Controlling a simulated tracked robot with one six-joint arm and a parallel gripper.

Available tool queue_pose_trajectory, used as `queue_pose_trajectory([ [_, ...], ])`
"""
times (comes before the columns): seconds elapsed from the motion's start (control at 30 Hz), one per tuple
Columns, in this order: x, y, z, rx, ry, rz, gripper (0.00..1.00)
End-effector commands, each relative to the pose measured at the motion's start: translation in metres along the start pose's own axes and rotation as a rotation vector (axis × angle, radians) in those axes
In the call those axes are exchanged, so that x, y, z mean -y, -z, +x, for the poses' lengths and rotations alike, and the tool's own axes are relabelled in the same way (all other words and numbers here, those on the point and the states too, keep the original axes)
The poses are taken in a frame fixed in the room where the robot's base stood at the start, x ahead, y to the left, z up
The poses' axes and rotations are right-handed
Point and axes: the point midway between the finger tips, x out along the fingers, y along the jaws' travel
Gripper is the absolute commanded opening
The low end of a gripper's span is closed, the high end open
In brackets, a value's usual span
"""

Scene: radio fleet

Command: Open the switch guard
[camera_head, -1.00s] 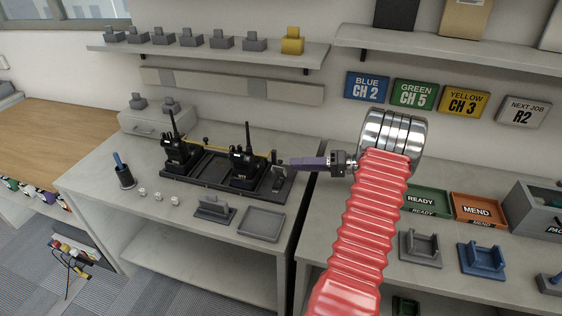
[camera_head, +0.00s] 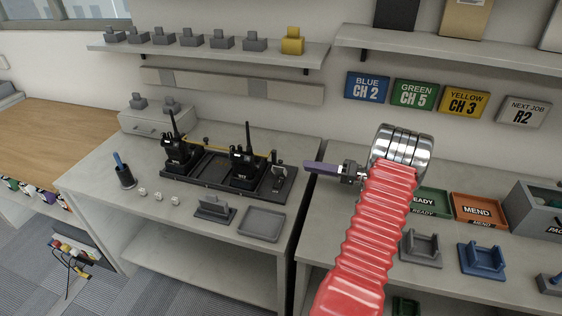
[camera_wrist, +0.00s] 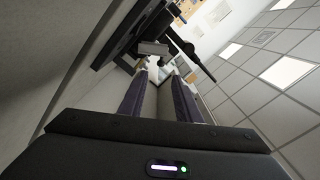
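A small grey upright piece (camera_head: 278,176) stands at the right end of the black charger tray (camera_head: 222,184); it may be the switch guard, but it is too small to tell whether it is open. My gripper (camera_head: 307,167) is to the right of this piece, apart from it, with its purple fingers pointing left. In the wrist view my gripper (camera_wrist: 161,64) has its two fingers apart with nothing between them. A light grey block (camera_wrist: 153,48) shows beyond the fingertips there, with dark tray parts around it.
Two black radios (camera_head: 247,163) with antennas stand in the charger tray. A grey stand (camera_head: 214,208) and a shallow grey tray (camera_head: 262,223) sit in front. A pen cup (camera_head: 125,177) is at left. An orange MEND tray (camera_head: 480,209) is on the right bench. A shelf (camera_head: 200,52) runs above.

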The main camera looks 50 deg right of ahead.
Motion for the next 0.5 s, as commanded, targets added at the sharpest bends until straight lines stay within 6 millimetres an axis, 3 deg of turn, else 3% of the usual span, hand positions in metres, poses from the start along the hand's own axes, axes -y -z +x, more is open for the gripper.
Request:
queue_pose_trajectory([
  [0.5,0.001,0.0,0.081,0.002,0.002,0.001,0.31],
])
